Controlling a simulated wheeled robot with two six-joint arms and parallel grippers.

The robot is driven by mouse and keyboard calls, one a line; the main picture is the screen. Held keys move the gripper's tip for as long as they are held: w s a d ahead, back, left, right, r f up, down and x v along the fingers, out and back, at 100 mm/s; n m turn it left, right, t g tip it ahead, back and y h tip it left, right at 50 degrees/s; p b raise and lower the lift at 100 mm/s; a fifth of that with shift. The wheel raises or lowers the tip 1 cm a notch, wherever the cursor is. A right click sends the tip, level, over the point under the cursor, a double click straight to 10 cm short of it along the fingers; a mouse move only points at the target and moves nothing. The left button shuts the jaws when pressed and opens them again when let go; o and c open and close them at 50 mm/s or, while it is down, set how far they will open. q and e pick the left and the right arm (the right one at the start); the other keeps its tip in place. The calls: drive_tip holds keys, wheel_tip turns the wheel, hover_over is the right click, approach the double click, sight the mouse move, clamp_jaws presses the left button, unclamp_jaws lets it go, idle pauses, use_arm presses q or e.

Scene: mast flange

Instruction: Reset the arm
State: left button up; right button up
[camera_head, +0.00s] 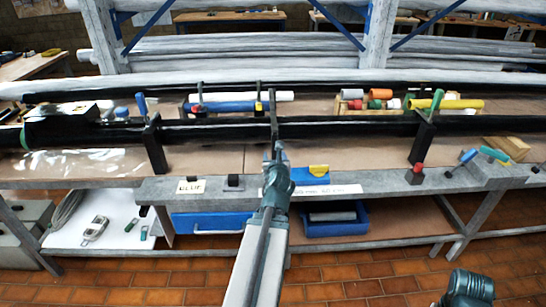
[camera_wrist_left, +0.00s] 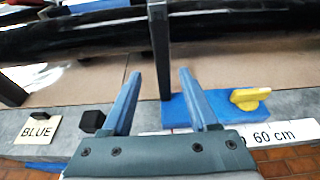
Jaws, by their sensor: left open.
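My left gripper (camera_head: 277,150) reaches over the front edge of the workbench, at the middle of the head view. In the left wrist view its two blue fingers (camera_wrist_left: 158,75) are spread apart, with nothing held between them. A dark upright post (camera_wrist_left: 157,45) stands beyond the fingers, in line with the gap; I cannot tell how far off it is. A blue block with a yellow knob (camera_wrist_left: 240,98) is close to the right finger. A teal part of my right arm (camera_head: 468,290) shows at the bottom right; its gripper is out of frame.
A long black tube (camera_head: 330,130) runs across the bench through dark upright supports (camera_head: 421,140). A card reading BLUE (camera_wrist_left: 38,130) lies on the grey front ledge. Coloured pipe pieces (camera_head: 378,94) lie behind the tube. Blue bins (camera_head: 208,223) stand on the lower shelf.

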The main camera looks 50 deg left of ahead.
idle(0.4)
use_arm(q)
drive_tip(key=w+d+f+n+g+h+p, duration=0.15)
drive_tip(key=d+n, duration=0.25)
drive_tip(key=d, duration=0.6)
drive_tip(key=w+d+f+n+g+h+p, duration=0.1)
drive_tip(key=w+d+f+n+h+p, duration=0.15)
drive_tip(key=d+n, duration=0.45)
drive_tip(key=w+d+f+n+g+h+p, duration=0.1)
drive_tip(key=d+f+n+h, duration=0.15)
drive_tip(key=d, duration=0.95)
drive_tip(key=s+d+n+g+h+p, duration=0.1)
drive_tip(key=s+d+n+g, duration=0.1)
drive_tip(key=d, duration=0.5)
drive_tip(key=s+d+n+g+h+p, duration=0.1)
drive_tip(key=s+d+n+g, duration=0.1)
drive_tip(key=s+d+n, duration=0.2)
drive_tip(key=s+d+n+g+h+p, duration=0.1)
drive_tip(key=s+d+n+g, duration=0.1)
drive_tip(key=s+d, duration=0.5)
drive_tip(key=d+n, duration=0.1)
drive_tip(key=d, duration=0.3)
drive_tip(key=shift+s+d+f, duration=0.15)
drive_tip(key=shift+s+f, duration=0.15)
